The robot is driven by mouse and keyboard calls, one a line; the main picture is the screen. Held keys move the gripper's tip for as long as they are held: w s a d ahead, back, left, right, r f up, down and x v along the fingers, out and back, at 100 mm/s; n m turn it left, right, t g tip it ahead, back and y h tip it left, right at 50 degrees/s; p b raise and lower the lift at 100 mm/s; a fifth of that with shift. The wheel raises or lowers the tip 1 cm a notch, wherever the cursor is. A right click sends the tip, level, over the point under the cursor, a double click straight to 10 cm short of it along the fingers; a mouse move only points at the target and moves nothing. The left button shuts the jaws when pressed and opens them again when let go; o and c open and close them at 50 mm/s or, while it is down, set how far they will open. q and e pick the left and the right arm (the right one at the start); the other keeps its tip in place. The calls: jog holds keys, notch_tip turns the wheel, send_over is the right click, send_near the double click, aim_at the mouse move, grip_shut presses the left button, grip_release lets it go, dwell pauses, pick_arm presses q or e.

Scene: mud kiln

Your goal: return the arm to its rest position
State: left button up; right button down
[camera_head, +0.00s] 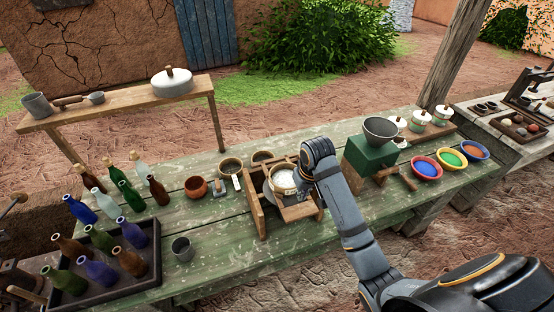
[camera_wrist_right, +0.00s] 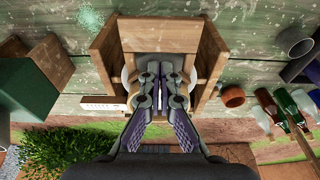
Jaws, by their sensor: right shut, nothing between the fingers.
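My right arm (camera_head: 345,215) comes in from the lower right of the head view and reaches over the green table. Its gripper (camera_head: 308,182) is at the right side of a wooden frame (camera_head: 258,208) holding a white-topped round vessel (camera_head: 284,180). The fingers are largely hidden by the wrist there. In the right wrist view the right gripper (camera_wrist_right: 164,72) is shut and empty, its fingers together over the wooden frame (camera_wrist_right: 158,36). I cannot tell whether they touch it. My left gripper is not in view.
A green block with a grey funnel (camera_head: 381,129) stands right of the arm. Bowls of coloured powder (camera_head: 426,168) lie farther right. Several bottles (camera_head: 133,232) and a dark tray (camera_head: 105,288) are at left. Bare table (camera_head: 222,245) shows left of the frame.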

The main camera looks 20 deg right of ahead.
jog(key=s+a+f+n+t+h, duration=0.1)
jog(key=s+f, duration=0.2)
jog(key=s, duration=0.6)
jog(key=s+a+f, duration=0.1)
jog(key=s+f, duration=0.1)
jog(key=s, duration=0.6)
jog(key=s+d+f+b, duration=0.1)
jog(key=f+b, duration=0.2)
jog(key=f, duration=0.9)
jog(key=s+d+f+g+b, duration=0.1)
jog(key=f+b, duration=0.1)
jog(key=f, duration=0.9)
jog(key=s+d+f+b, duration=0.1)
jog(key=f+b, duration=0.2)
jog(key=f, duration=0.9)
jog(key=s+d+f+g+b, duration=0.1)
jog(key=s+f+b, duration=0.4)
jog(key=s+f, duration=1.3)
notch_tip(320, 180, down, 2)
